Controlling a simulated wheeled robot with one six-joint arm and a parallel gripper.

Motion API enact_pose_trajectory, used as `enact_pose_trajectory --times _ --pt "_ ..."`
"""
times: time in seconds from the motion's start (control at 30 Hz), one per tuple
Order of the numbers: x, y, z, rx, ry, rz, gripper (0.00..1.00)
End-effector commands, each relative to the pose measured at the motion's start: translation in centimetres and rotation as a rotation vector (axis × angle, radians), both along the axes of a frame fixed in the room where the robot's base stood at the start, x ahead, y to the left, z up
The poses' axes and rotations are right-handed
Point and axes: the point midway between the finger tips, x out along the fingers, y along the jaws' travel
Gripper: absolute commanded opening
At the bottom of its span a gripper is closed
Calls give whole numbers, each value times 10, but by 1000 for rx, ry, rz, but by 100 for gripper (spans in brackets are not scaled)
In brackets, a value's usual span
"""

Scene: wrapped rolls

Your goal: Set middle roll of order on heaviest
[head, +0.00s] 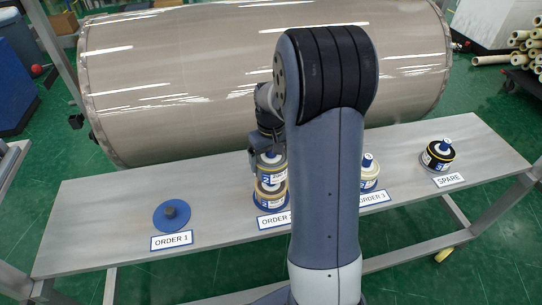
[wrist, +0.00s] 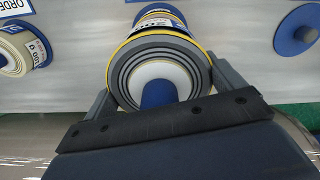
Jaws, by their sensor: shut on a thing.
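My gripper (head: 268,150) reaches down at the ORDER 2 place and is shut on a yellow-edged roll (head: 272,162). In the wrist view, the fingers of my gripper (wrist: 162,88) flank this roll (wrist: 150,50), which shows dark grey rings, a white middle and a blue core. Its label is only partly readable. Another roll (head: 271,182) shows below it on the blue ORDER 2 base. I cannot tell whether the two touch. A cream roll (head: 370,181) stands at ORDER 3, partly behind my arm; its label in the wrist view (wrist: 36,48) seems to read 100 g.
The ORDER 1 blue base (head: 170,225) with its short dark peg is empty. A black roll with yellow bands (head: 437,158) stands at SPARE on the right. The grey bench (head: 105,210) is otherwise clear. A large wrapped cylinder (head: 180,75) lies behind it.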

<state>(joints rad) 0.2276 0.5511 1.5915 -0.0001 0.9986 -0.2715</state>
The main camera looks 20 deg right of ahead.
Motion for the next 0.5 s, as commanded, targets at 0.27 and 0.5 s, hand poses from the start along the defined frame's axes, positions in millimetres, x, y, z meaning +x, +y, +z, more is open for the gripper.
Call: enact_pose_trajectory --times 0.27,0.5 --pt "0 0 -26 0 1 0 61" --pt "0 0 -45 0 0 0 61"
